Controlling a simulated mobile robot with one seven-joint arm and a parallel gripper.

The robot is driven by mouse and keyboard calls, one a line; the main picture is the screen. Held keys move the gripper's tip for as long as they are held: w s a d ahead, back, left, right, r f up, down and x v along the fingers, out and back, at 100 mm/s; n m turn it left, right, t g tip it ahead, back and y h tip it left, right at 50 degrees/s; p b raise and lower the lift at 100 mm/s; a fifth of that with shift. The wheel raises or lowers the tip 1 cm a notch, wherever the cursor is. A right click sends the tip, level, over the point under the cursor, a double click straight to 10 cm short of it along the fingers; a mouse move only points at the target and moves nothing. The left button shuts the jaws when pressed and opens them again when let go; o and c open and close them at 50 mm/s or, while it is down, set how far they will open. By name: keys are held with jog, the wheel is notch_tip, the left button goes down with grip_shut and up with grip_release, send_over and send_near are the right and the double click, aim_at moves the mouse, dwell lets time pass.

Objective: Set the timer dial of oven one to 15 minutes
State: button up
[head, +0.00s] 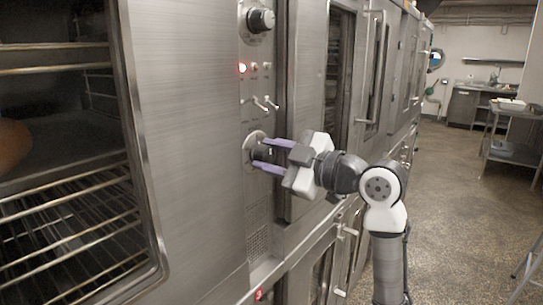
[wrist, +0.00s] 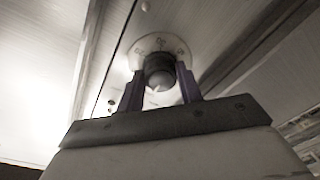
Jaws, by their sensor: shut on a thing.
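The lower dial (head: 258,153) is a black knob on a round pale plate, on the steel control panel of the near oven. My gripper (head: 268,155) reaches it from the right, its two purple fingers shut on the knob's sides. In the wrist view the knob (wrist: 160,72) sits between the two fingers (wrist: 160,88), with a light pointer mark on its face. The panel has a second black knob (head: 261,20) higher up.
An open oven chamber with wire racks (head: 75,235) is at left. More oven doors with handles (head: 378,70) run along the wall.

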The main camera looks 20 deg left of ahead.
jog(key=m, duration=0.4)
jog(key=shift+a+p, duration=0.1)
jog(key=shift+p, duration=0.2)
jog(key=m+p, duration=0.1)
jog(key=m, duration=0.2)
jog(key=shift+m, duration=0.3)
jog(key=m+p, duration=0.2)
jog(key=m, duration=0.2)
jog(key=shift+r+m+t, duration=0.1)
jog(key=shift+m+t, duration=0.2)
jog(key=shift+m+p, duration=0.7)
jog(key=shift+m, duration=0.8)
jog(key=o, duration=1)
jog(key=shift+a, duration=0.1)
jog(key=shift+c, duration=0.2)
jog(key=shift+d, duration=0.2)
